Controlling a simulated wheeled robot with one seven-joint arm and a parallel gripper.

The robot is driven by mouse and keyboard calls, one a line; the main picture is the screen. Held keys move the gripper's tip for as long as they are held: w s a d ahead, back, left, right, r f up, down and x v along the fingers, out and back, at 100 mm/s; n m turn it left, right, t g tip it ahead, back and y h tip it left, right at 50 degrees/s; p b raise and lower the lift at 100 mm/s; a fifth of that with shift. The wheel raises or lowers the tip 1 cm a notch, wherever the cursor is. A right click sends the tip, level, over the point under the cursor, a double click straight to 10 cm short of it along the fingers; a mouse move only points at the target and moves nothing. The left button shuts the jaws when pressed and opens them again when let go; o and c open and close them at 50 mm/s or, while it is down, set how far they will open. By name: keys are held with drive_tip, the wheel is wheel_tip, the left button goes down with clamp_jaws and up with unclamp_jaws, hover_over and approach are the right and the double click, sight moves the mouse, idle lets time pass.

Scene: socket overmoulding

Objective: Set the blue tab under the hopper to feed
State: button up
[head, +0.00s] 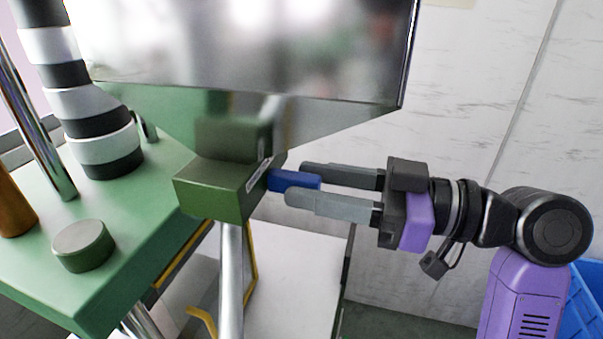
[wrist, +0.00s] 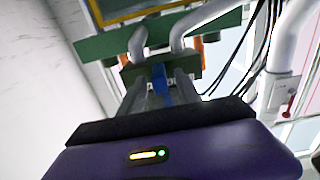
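The blue tab (head: 292,180) sticks out of the right side of a green block (head: 213,190) under the metal hopper (head: 240,50). My gripper (head: 303,184) reaches in from the right, with its grey fingertips on either side of the tab's outer end. In the wrist view the blue tab (wrist: 161,82) stands between the two fingers (wrist: 162,92), with a small gap visible on each side. The fingers look open and not pressed on it. A pale label strip (head: 259,173) on the block's face beside the tab is too small to read.
A green table (head: 130,240) with a round green knob (head: 83,246) lies at left. A black-and-white ringed hose (head: 95,120) rises at the back left. A metal pipe (head: 231,280) runs down below the block. A blue crate (head: 585,300) is at lower right.

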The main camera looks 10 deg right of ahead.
drive_tip(key=shift+x, duration=0.95)
drive_tip(key=shift+c, duration=0.4)
clamp_jaws()
